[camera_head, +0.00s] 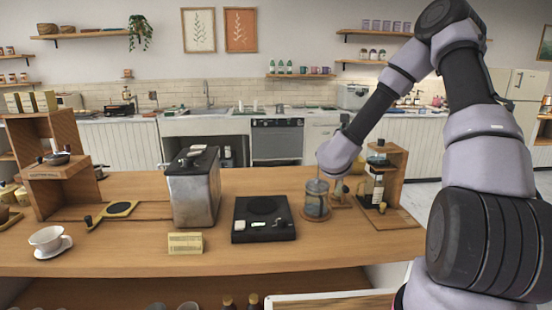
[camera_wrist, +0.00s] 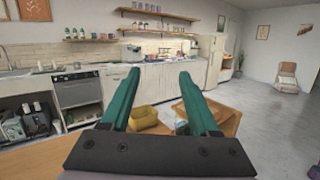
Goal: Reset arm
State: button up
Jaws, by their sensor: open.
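My gripper shows in the wrist view (camera_wrist: 156,88) with its two green fingers apart and nothing between them. It points out over the counter toward the kitchen at the back. In the head view my arm reaches up on the right and bends down over the right part of the wooden counter (camera_head: 120,258). The gripper itself is hidden behind my own arm link there. A glass French press (camera_head: 316,200) stands on the counter just below the arm's end. I cannot tell the exact gap between them.
A wooden stand with a glass bottle (camera_head: 377,188) is right of the press. A wooden shelf unit (camera_head: 60,185) rises at left. The counter's front middle is mostly clear.

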jog(key=s+a+r+n+t+y, duration=0.2)
jog(key=a+r+n+y, duration=0.65)
jog(key=y, duration=0.35)
jog(key=s+a+r+n+t+y, duration=0.2)
jog(key=a+r+n+t+y, duration=0.1)
jog(key=a+r+n+y, duration=0.65)
jog(key=s+a+r+n+g+y, duration=0.1)
jog(key=s+a+n+g+y, duration=1.05)
jog(key=g, duration=0.55)
jog(key=s+d+f+n+g+h, duration=0.2)
jog(key=s+f+n+h, duration=0.2)
jog(key=s+h, duration=0.3)
jog(key=s+d+f+n+g+h, duration=0.3)
jog(key=s+f+n+h, duration=0.15)
jog(key=s, duration=0.45)
jog(key=s+d+r+n+t+h, duration=0.1)
jog(key=d+t+h, duration=0.5)
jog(key=d, duration=1.2)
jog(key=h, duration=0.2)
jog(key=shift+d+r+t+h, duration=0.25)
jog(key=shift+r+t+h, duration=0.1)
jog(key=shift+t, duration=0.05)
